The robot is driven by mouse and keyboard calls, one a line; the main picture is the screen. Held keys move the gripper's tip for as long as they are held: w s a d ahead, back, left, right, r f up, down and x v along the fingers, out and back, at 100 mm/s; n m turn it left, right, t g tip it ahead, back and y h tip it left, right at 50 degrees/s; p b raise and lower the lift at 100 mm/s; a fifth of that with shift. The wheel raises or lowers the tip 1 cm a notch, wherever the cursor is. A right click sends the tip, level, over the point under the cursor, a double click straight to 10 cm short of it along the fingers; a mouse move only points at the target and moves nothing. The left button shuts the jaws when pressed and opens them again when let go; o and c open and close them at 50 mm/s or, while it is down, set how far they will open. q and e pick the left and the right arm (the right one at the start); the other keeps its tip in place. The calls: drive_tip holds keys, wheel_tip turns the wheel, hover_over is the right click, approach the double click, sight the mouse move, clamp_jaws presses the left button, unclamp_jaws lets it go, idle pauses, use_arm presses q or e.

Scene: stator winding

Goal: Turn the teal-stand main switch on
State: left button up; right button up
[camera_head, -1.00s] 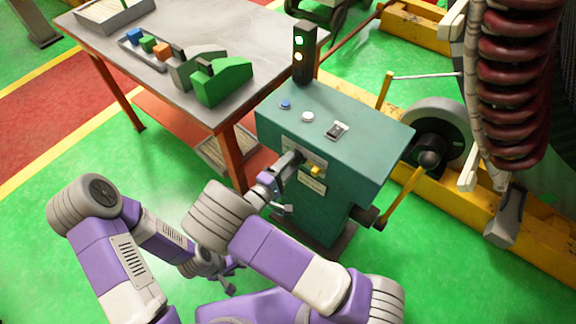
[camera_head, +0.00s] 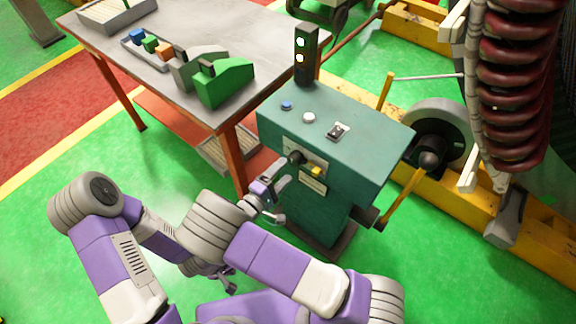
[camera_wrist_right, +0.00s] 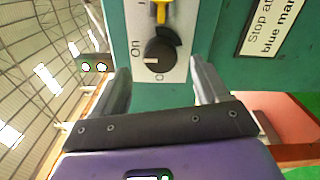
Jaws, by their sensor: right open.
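The teal stand (camera_head: 345,130) stands right of the table. Its black rotary main switch (camera_head: 297,157) is on the front face, and it also shows in the right wrist view (camera_wrist_right: 161,54). The knob's white mark points left, near the "On" label (camera_wrist_right: 137,47); the other label is partly cut off. My right gripper (camera_head: 281,194) is open and empty, back from the switch and apart from it. In the wrist view its two fingers (camera_wrist_right: 160,88) stand either side below the knob. My left gripper (camera_head: 230,284) hangs low near the floor; its jaw state is unclear.
A yellow part (camera_head: 317,171) sits beside the switch. The stand's top has a blue button (camera_head: 286,105), a white button (camera_head: 309,117) and a toggle (camera_head: 338,131). The table (camera_head: 150,60) is at left.

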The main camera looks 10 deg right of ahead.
drive_tip(key=v, duration=0.4)
idle(0.4)
drive_tip(key=s+d+f+m+g+y+p, duration=0.2)
drive_tip(key=s+d+f+g+y+p, duration=0.35)
drive_tip(key=s+f+g, duration=0.7)
drive_tip(key=s+a+r+m+g+y+p, duration=0.15)
drive_tip(key=s+a+m+y, duration=0.35)
drive_tip(key=y, duration=0.7)
drive_tip(key=f+m+t, duration=0.1)
drive_tip(key=m, duration=0.1)
drive_tip(key=w+d+f+m+t+b, duration=0.1)
drive_tip(key=d+f+m+t+y+b, duration=0.1)
drive_tip(key=m, duration=0.1)
drive_tip(key=shift+w+d+f+m+t, duration=0.15)
drive_tip(key=shift+w+d+m+t, duration=0.05)
drive_tip(key=shift+w+m+t, duration=0.15)
